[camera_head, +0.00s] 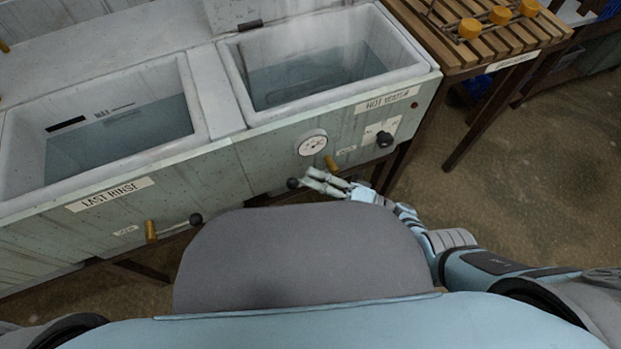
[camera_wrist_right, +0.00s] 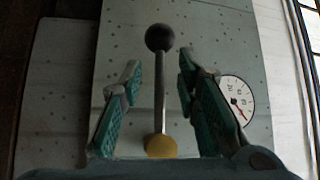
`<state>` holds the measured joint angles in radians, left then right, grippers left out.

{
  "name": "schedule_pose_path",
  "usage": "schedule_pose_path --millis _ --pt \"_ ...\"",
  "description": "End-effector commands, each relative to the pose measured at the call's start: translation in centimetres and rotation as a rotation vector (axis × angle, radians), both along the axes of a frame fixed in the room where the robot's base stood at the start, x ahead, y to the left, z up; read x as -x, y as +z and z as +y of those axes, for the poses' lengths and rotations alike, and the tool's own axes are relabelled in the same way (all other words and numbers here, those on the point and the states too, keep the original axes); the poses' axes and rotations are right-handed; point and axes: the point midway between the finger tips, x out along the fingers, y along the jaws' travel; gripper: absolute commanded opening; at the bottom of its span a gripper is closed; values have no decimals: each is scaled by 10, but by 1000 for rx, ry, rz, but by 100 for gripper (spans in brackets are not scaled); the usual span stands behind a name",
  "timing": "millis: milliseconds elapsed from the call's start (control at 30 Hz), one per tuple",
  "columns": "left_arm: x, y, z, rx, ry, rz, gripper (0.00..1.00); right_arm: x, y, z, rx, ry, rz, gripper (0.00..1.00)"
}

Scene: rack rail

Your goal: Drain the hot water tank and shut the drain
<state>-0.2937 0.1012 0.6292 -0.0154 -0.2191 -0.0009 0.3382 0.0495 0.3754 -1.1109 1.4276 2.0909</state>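The hot tank (camera_head: 312,64) is the right-hand basin, and water stands in it. Below its front face is a brass drain fitting (camera_head: 331,163) with a lever that ends in a black ball (camera_head: 293,183), which lies to the left of the fitting. In the right wrist view the lever rod (camera_wrist_right: 160,95) runs from the black ball (camera_wrist_right: 160,38) to the brass part (camera_wrist_right: 161,146). My right gripper (camera_head: 313,179) is open at the lever. Its fingers (camera_wrist_right: 160,78) stand on either side of the rod with gaps showing. My left gripper is out of view.
The Last Rinse tank (camera_head: 110,192) on the left holds water and has its own brass fitting (camera_head: 151,231) and black ball lever (camera_head: 196,219). A round gauge (camera_head: 312,143) and black knob (camera_head: 384,139) are on the front. A slatted wooden rack (camera_head: 470,50) stands right.

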Motion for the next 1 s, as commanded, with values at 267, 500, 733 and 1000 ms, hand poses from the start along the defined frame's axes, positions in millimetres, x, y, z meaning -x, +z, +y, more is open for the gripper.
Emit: schedule_pose_path --millis 267,500,733,1000 --pt "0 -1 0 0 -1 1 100 -4 1 8 1 -1 0 30" --pt "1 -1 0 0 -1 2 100 -4 1 7 1 -1 0 0" --pt "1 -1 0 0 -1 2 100 -4 1 8 1 0 0 0" --pt "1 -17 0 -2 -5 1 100 -4 3 9 -120 2 38 0"
